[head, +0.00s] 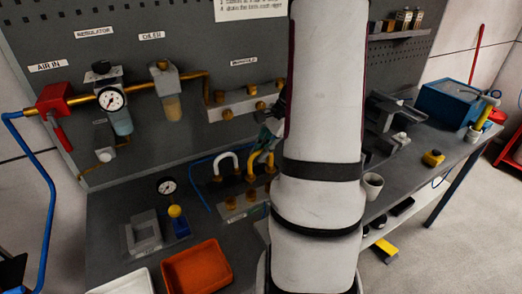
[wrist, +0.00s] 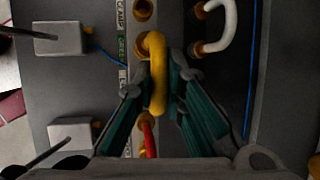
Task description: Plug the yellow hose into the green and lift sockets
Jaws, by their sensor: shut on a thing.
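The yellow hose (wrist: 157,75) is a short bent piece between the teal fingers of my gripper (wrist: 158,84), which is shut on it. In the wrist view its upper end is at the brass socket beside the GREEN label (wrist: 122,46); I cannot tell whether it is seated. Its lower end lies between the fingers, near a label starting with L (wrist: 123,77); the socket there is hidden. In the head view the yellow hose (head: 257,160) shows left of my arm, over the socket block, with my gripper (head: 270,142) partly hidden behind the arm.
A white hose (wrist: 222,25) is looped between sockets beside the yellow one. A blue line (wrist: 249,70) runs close by. An orange tray (head: 196,268) and a gauge (head: 167,186) stand on the bench.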

